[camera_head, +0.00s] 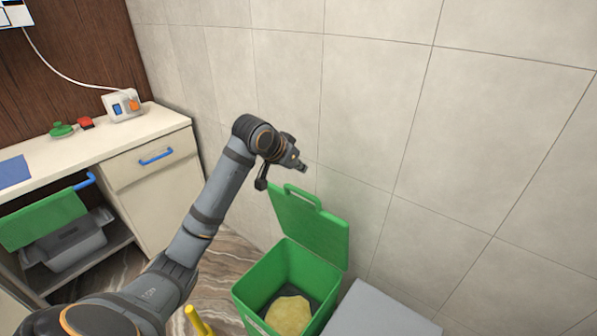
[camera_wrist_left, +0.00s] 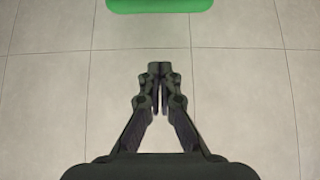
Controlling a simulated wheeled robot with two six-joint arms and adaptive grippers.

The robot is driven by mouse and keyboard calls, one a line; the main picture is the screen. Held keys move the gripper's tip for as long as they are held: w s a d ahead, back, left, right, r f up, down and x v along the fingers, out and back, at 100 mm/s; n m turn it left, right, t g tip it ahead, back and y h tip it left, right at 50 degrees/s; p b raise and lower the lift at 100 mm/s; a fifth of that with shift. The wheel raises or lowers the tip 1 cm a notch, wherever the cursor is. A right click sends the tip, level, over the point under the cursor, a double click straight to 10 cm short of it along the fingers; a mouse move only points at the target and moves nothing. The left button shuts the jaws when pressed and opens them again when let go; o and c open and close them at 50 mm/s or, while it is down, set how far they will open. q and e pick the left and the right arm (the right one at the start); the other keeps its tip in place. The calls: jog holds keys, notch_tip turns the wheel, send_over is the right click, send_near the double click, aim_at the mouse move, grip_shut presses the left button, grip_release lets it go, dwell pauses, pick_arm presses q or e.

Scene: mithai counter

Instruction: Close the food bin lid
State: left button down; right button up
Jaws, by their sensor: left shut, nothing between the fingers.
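The green food bin (camera_head: 257,287) stands on the floor at the lower middle of the head view. Its green lid (camera_head: 305,228) is open, raised at the back near the tiled wall, with a handle loop on its upper edge. A yellowish lump (camera_head: 289,314) lies inside the bin. My left gripper (camera_head: 303,168) is shut and empty, above and close to the lid's upper edge. In the left wrist view the shut fingertips (camera_wrist_left: 159,68) point at the wall tiles, and a green edge, likely the lid (camera_wrist_left: 160,5), shows at the top. My right gripper is out of view.
A grey box top (camera_head: 378,312) stands right of the bin. A white counter (camera_head: 110,140) with a blue-handled drawer is at the left, with a grey bin (camera_head: 68,246) below. A yellow object (camera_head: 196,320) is left of the green bin. The tiled wall (camera_head: 380,100) is close behind.

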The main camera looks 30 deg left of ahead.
pick_arm(q)
jog(key=f, duration=0.2)
jog(key=w+f+p, duration=0.1)
jog(key=f, duration=0.4)
jog(key=shift+w+d, duration=0.1)
jog(key=shift+w, duration=0.2)
jog(key=shift+f, duration=0.15)
